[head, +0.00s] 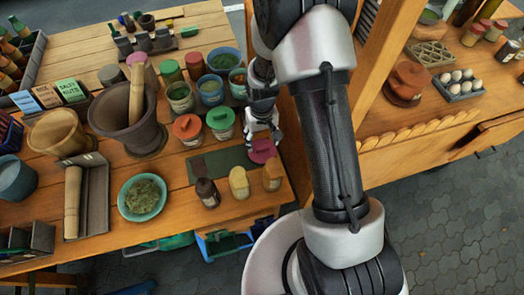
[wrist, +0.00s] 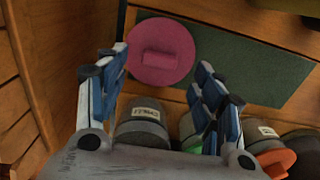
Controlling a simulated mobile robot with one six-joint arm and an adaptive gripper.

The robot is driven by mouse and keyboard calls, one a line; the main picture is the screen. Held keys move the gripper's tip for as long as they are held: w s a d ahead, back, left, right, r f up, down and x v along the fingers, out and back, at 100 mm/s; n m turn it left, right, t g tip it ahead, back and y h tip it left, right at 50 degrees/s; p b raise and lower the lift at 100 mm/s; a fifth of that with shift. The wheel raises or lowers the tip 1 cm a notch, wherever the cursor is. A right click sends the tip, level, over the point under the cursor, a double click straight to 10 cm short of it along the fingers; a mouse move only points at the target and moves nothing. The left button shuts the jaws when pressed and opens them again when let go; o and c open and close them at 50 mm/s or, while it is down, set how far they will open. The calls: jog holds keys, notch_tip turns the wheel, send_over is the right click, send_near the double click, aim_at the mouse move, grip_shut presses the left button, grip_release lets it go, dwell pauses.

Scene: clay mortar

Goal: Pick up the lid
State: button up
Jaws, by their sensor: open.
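A round magenta lid (head: 262,151) with a raised bar handle lies at the right end of a dark green mat on the table. It also shows in the wrist view (wrist: 150,38), on the edge of the green mat (wrist: 250,68). My gripper (head: 263,136) is open and empty, pointing down just behind the lid. In the wrist view the two blue-padded fingers (wrist: 162,58) stand apart, with the lid showing between and beyond their tips. I cannot tell the exact height of the fingertips above the lid.
Jars with an orange lid (head: 186,126) and a green lid (head: 220,118) stand left of my gripper. Three small bottles, one dark (head: 207,193), stand in front of the mat (head: 215,163). A mortar (head: 130,125) is farther left. A wooden post (wrist: 50,60) rises close by.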

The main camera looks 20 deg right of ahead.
aim_at(262, 147)
notch_tip(262, 147, down, 4)
jog(key=shift+f+b, duration=0.2)
jog(key=shift+b, duration=0.55)
jog(key=shift+w, duration=0.1)
jog(key=shift+r, duration=0.1)
jog(key=c, duration=1)
